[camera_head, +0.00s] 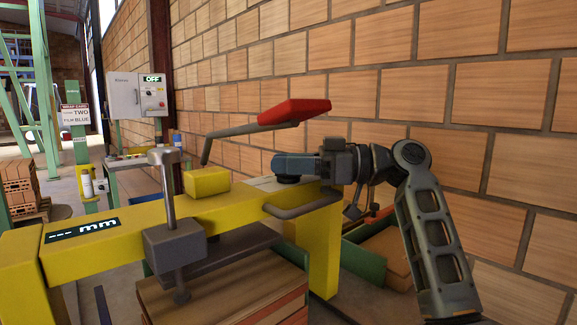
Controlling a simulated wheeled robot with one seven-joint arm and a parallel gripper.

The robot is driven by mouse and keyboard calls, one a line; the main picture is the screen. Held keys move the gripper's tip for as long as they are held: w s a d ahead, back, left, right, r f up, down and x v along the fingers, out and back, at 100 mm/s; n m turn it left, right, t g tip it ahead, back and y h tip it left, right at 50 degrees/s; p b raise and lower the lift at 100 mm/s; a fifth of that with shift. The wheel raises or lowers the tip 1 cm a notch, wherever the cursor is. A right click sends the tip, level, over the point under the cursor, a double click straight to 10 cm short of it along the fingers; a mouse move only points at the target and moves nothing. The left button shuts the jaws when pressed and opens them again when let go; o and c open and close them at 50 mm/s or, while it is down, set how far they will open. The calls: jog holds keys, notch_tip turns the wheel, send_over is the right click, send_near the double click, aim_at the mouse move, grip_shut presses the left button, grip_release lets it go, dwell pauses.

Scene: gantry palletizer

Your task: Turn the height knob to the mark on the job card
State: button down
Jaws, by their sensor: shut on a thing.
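A yellow beam (130,232) crosses the view, with a dark display (82,230) reading "--- mm" on its near end. My gripper (287,177) is at the beam's far right end, reached from the right by my grey arm. It is shut on a small dark round part, which I take for the height knob (288,180); the gripper covers most of it, so its pointer and scale cannot be read. A pale plate (262,184) lies beside it on the beam. A white card (75,115) at the left reads "WRAP CARD", "TWO" and "BLUE"; no height value is legible on it.
A red-topped grey lever (293,112) rises over the beam near my gripper. A metal post with a clamp block (175,243) stands on the beam, above stacked boards (230,298). A grey control box (139,95) marked OFF stands behind. A brick wall (420,85) closes the right.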

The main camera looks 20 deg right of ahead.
jog(key=c, duration=1.1)
grip_release()
jog(key=shift+c, duration=0.2)
jog(key=shift+d, duration=0.1)
jog(key=shift+b+v, duration=0.35)
jog(key=shift+v, duration=3.45)
jog(key=shift+s, duration=0.15)
